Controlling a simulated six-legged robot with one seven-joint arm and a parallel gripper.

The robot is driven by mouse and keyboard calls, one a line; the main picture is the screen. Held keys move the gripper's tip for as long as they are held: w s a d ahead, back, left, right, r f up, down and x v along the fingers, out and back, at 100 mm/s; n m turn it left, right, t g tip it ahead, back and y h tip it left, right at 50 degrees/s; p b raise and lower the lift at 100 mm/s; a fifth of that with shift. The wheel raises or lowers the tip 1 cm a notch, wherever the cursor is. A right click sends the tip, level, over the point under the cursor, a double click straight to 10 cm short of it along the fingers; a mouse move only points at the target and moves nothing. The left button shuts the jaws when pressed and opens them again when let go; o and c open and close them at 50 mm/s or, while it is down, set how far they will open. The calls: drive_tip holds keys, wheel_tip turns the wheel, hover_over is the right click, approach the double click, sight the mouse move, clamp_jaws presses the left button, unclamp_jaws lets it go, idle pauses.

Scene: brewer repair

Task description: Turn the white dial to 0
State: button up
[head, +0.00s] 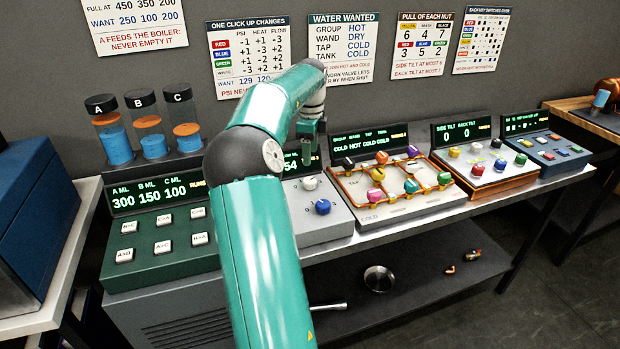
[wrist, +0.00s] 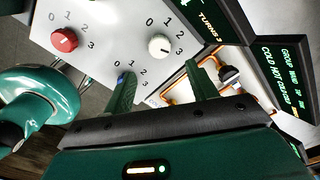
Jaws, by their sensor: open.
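The white dial (wrist: 158,45) sits on a pale panel (wrist: 100,25) in the wrist view, with 0, 1, 2 and 3 printed around it. I cannot tell which number it points to. In the head view the white dial (head: 310,184) is beside my arm, above the blue dial (head: 322,207). My gripper (wrist: 160,72) is open and empty, its fingertips apart and below the white dial in the wrist view, not around it. In the head view my gripper (head: 308,158) hangs above the panel, behind the white dial.
A red dial (wrist: 64,40) is on the same panel; my arm hides it in the head view. One finger partly covers the blue dial (wrist: 121,79) in the wrist view. A frame with colored valve knobs (head: 410,187) stands right of the panel, a green button box (head: 165,240) left.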

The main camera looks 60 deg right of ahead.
sight(310, 180)
wheel_tip(310, 180, down, 10)
drive_tip(key=shift+r, duration=0.15)
drive_tip(key=c, duration=1)
